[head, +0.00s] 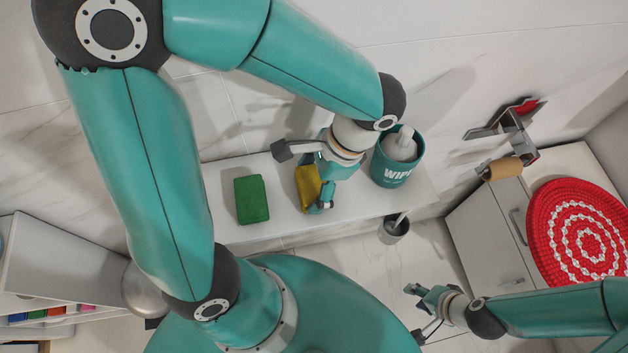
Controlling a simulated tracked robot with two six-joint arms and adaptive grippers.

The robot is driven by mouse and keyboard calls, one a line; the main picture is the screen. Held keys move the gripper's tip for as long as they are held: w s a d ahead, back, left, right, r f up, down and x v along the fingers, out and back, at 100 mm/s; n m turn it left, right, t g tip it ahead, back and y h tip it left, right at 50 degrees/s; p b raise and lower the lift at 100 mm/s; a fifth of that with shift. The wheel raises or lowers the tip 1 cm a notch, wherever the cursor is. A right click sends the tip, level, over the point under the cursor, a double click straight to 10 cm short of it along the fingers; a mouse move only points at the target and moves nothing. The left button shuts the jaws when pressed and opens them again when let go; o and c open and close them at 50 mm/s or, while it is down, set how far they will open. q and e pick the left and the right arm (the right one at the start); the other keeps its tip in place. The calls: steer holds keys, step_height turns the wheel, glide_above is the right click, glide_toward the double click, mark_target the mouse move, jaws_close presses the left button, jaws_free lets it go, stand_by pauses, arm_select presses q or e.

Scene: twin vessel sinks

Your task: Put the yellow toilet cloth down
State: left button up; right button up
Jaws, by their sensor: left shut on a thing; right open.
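The yellow cloth (308,188) is a folded block at the white shelf (282,223) in the middle of the head view. My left gripper (318,190) is shut on it, with fingers at its right side and lower end. The cloth is at or just above the shelf top; I cannot tell whether it touches. My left gripper covers part of its right side. My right gripper (416,312) is open and empty, low at the right over the floor.
A green folded cloth (251,199) lies on the shelf left of the yellow one. A teal wipes tub (398,160) stands to the right. A grey bin (394,229) is below the shelf. A red and white round mat (580,232) lies on the cabinet at right.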

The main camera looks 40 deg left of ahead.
arm_select(q)
steer(key=shift+f, duration=0.1)
steer(key=o, duration=0.8)
steer(key=v, duration=1.2)
steer(key=shift+p, duration=0.45)
